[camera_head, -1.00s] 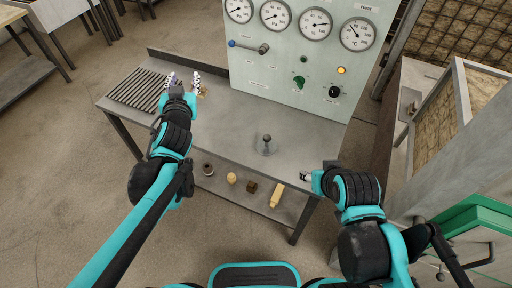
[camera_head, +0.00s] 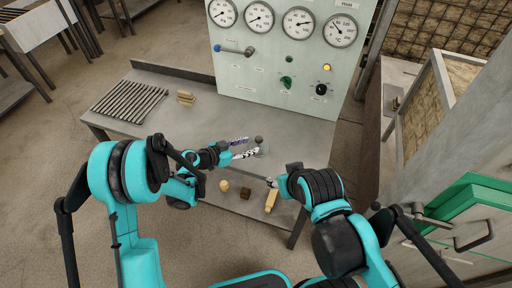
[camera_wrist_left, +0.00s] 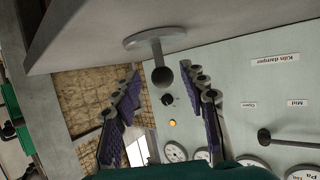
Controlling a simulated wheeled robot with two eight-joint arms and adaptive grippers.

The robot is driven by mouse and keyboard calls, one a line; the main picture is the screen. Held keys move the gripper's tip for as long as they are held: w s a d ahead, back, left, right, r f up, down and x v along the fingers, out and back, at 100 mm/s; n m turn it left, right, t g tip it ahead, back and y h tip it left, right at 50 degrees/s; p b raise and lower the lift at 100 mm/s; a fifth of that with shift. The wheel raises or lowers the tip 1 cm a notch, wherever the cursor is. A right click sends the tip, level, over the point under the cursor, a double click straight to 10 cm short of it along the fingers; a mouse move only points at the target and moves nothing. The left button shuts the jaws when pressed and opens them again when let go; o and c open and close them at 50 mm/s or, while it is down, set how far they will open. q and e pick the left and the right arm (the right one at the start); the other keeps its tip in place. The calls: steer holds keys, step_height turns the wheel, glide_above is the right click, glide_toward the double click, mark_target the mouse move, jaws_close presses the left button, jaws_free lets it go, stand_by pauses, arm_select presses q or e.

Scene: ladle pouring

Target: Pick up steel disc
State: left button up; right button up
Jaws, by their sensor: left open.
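The steel disc (camera_head: 264,151) lies on the grey table, with a dark ball-topped knob (camera_head: 258,139) standing up from it. In the left wrist view the disc (camera_wrist_left: 155,38) is at the top, and its knob (camera_wrist_left: 162,76) shows between the fingers. My left gripper (camera_head: 249,147) is open, its two fingers pointing at the knob from the left. In the left wrist view the fingers (camera_wrist_left: 163,80) appear on either side of the knob, with visible gaps. My right gripper (camera_head: 271,183) is near the table's front edge, too small to read its jaws.
A rack of metal rods (camera_head: 130,102) and small wooden pieces (camera_head: 186,98) lie at the table's left. A gauge panel (camera_head: 280,65) stands behind. Below the front edge are a round tan piece (camera_head: 224,185), a dark cube (camera_head: 246,193) and a yellow block (camera_head: 271,200).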

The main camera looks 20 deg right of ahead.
mark_target(259, 144)
arm_select(q)
steer(key=b+x, duration=0.2)
steer(key=x, duration=0.4)
steer(key=shift+d+f, duration=0.15)
steer(key=shift+f, duration=0.1)
steer(key=shift+r, duration=0.1)
jaws_close()
